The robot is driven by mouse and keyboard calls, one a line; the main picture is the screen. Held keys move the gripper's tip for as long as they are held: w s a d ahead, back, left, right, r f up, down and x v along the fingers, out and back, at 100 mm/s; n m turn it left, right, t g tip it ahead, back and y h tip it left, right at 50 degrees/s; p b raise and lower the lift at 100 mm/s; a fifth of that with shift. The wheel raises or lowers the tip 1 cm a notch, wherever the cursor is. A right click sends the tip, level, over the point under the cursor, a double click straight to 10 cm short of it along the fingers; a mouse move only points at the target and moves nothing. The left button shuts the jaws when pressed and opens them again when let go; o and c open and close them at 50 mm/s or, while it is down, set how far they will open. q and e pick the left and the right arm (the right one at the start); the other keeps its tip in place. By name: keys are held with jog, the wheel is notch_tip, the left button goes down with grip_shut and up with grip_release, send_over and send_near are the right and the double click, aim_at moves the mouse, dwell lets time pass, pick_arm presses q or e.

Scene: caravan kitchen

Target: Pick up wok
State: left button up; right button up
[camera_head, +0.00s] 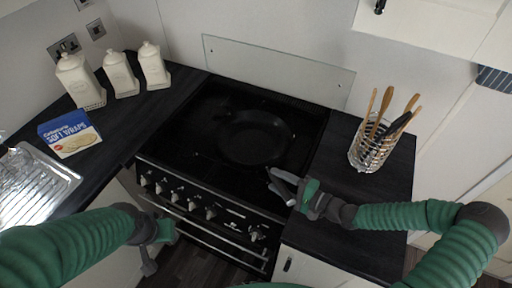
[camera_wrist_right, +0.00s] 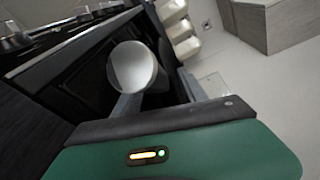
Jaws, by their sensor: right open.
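The wok (camera_head: 258,138) is a dark, round, shallow pan on the black stovetop (camera_head: 195,125), right of its middle. It is dark on dark, and I cannot make out its handle clearly.
A wire utensil holder (camera_head: 368,155) with wooden tools stands on the right counter. Three white canisters (camera_head: 120,80), a blue box (camera_head: 70,135) and a metal draining board (camera_head: 35,185) are on the left. Oven knobs (camera_head: 186,198) line the stove front. A low panel (camera_head: 280,70) stands behind the stove.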

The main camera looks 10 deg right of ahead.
jog(key=shift+a, duration=0.15)
jog(key=c, duration=0.4)
jog(key=shift+f, duration=0.1)
grip_shut()
dwell(0.6)
